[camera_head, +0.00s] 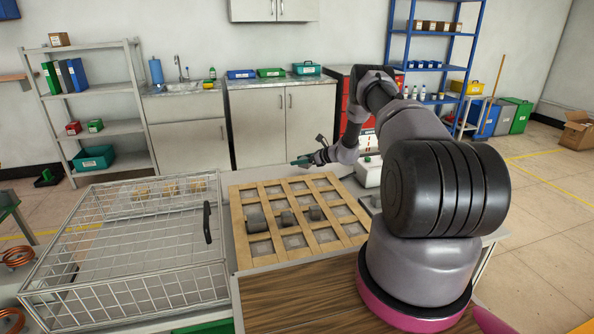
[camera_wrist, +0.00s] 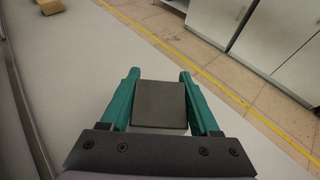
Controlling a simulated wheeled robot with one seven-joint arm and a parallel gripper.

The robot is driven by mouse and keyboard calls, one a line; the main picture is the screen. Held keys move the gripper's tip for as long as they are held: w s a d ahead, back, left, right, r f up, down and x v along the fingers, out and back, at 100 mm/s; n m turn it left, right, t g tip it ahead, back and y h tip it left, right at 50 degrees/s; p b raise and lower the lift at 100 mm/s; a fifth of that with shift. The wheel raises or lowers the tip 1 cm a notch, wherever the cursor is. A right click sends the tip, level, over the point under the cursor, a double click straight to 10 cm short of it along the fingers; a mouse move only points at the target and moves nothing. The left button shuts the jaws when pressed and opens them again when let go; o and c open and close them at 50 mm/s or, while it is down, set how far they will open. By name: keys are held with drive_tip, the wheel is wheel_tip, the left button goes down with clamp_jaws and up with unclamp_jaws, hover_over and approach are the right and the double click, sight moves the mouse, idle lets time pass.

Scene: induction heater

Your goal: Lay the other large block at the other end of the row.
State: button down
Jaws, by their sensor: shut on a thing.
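My gripper (camera_wrist: 160,95) has teal fingers and is shut on a dark grey square-faced large block (camera_wrist: 160,104), with a finger on each side of it. In the head view my gripper (camera_head: 302,161) is held beyond the far edge of the wooden lattice (camera_head: 270,251), and the block in it is hard to make out. The right end of the row is open.
A wire mesh cover (camera_head: 130,255) with a black handle (camera_head: 207,222) stands left of the lattice. A white device (camera_head: 368,172) stands behind its right side. In the wrist view, pale tabletop (camera_wrist: 75,75) lies below, with a wooden piece (camera_wrist: 50,6) at top left.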

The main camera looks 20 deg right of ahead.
sight(300, 173)
drive_tip(key=shift+d+f, duration=0.1)
drive_tip(key=shift+f, duration=1.75)
drive_tip(key=shift+f, duration=0.15)
drive_tip(key=shift+c, duration=0.6)
unclamp_jaws()
